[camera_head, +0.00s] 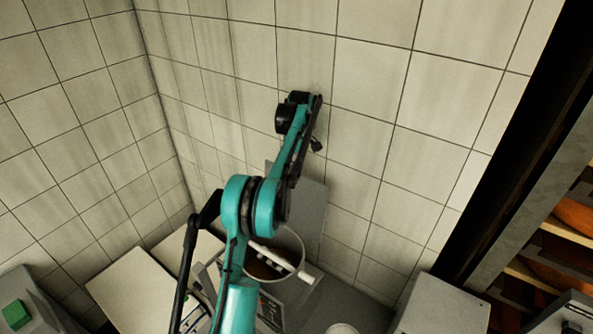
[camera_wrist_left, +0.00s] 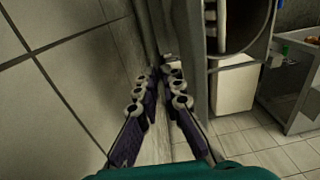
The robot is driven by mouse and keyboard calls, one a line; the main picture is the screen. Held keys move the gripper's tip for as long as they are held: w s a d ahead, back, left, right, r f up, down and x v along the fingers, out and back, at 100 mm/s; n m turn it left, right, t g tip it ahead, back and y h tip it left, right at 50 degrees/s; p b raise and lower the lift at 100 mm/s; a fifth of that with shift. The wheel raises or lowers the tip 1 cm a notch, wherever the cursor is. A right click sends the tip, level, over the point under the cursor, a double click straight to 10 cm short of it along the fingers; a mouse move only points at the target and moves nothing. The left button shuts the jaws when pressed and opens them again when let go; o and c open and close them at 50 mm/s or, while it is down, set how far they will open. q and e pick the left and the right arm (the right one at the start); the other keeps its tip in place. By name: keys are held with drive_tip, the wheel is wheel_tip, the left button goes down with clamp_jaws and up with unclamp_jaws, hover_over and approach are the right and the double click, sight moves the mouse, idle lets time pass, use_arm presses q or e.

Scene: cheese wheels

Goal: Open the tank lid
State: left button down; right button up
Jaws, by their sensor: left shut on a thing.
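In the head view the tank (camera_head: 303,296) stands against the tiled wall, with a dark round opening partly hidden by my left arm. A flat grey panel, seemingly the lid (camera_head: 311,215), stands raised behind the opening, close to the wall. My left arm crosses in front of it and reaches above its top; the fingertips are hard to make out there. In the left wrist view my left gripper (camera_wrist_left: 166,76) has its fingers close together, shut on the lid's narrow edge, beside the grey panel (camera_wrist_left: 199,95). The exact contact is dim. My right gripper is not in view.
The tiled wall (camera_head: 377,130) is close behind the lid and arm. A white-topped unit (camera_head: 145,285) stands left of the tank. A grey box (camera_head: 440,308) stands at the right, near shelves with orange cheese wheels (camera_head: 575,214). Floor (camera_wrist_left: 285,150) shows in the wrist view.

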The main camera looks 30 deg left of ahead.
use_arm(q)
drive_tip(key=shift+d+f, duration=0.25)
drive_tip(key=shift+f, duration=0.3)
drive_tip(key=shift+d+f, duration=0.2)
drive_tip(key=shift+f, duration=0.35)
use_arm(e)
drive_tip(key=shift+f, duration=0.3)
use_arm(q)
drive_tip(key=c, duration=1.6)
unclamp_jaws()
drive_tip(key=shift+w, duration=0.2)
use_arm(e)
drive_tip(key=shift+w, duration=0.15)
use_arm(q)
drive_tip(key=shift+a, duration=0.1)
wheel_tip(320, 180, up, 13)
drive_tip(key=shift+w, duration=0.25)
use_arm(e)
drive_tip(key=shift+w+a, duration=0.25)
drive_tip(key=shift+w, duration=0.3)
use_arm(q)
drive_tip(key=shift+s, duration=0.1)
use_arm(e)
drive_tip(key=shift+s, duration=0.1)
use_arm(q)
drive_tip(key=shift+a+f, duration=0.1)
drive_tip(key=shift+f, duration=0.05)
